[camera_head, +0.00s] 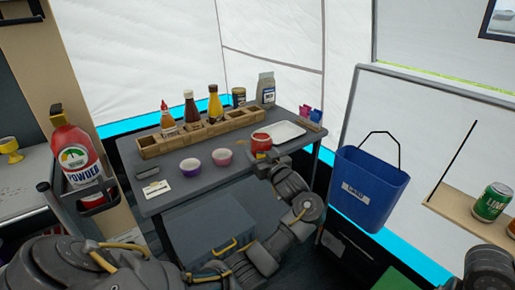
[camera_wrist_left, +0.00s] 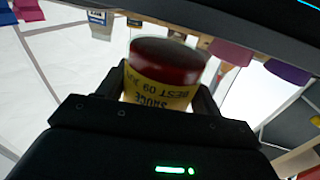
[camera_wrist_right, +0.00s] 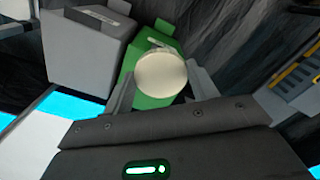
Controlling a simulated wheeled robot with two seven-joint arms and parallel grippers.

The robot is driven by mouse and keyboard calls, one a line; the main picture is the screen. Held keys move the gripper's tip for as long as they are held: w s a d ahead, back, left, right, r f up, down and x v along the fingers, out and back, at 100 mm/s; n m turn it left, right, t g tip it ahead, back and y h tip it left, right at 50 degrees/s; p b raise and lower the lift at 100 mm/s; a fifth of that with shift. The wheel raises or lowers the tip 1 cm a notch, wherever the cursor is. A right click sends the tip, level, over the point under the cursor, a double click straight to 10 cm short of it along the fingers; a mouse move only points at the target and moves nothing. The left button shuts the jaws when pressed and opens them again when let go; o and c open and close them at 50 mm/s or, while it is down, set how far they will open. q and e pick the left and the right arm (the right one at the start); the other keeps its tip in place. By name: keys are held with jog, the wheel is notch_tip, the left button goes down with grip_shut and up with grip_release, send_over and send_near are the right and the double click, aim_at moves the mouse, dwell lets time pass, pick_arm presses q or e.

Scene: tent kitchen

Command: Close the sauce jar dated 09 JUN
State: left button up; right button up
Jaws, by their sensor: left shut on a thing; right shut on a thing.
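The sauce jar is held in my left gripper (camera_wrist_left: 160,105) at the front right of the table. In the left wrist view the jar (camera_wrist_left: 158,88) has a yellow label, seen upside down, reading SAUCE, BEST and 09 JUN, with a dark red top part. In the head view the jar (camera_head: 261,143) looks red, with my left gripper (camera_head: 262,157) at its near side. My right gripper (camera_wrist_right: 162,88) is shut on a round cream lid (camera_wrist_right: 161,74), away from the jar. The right gripper's jaws do not show in the head view.
A blue bin (camera_head: 368,188) hangs right of the table. A green can (camera_head: 492,202) stands on a shelf.

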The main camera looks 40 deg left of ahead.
pick_arm(q)
jog(key=shift+v, duration=2.85)
pick_arm(e)
jog(key=shift+r, duration=0.2)
pick_arm(q)
jog(key=shift+s+d, duration=0.1)
jog(key=shift+d, duration=0.05)
pick_arm(e)
jog(key=shift+s, duration=0.1)
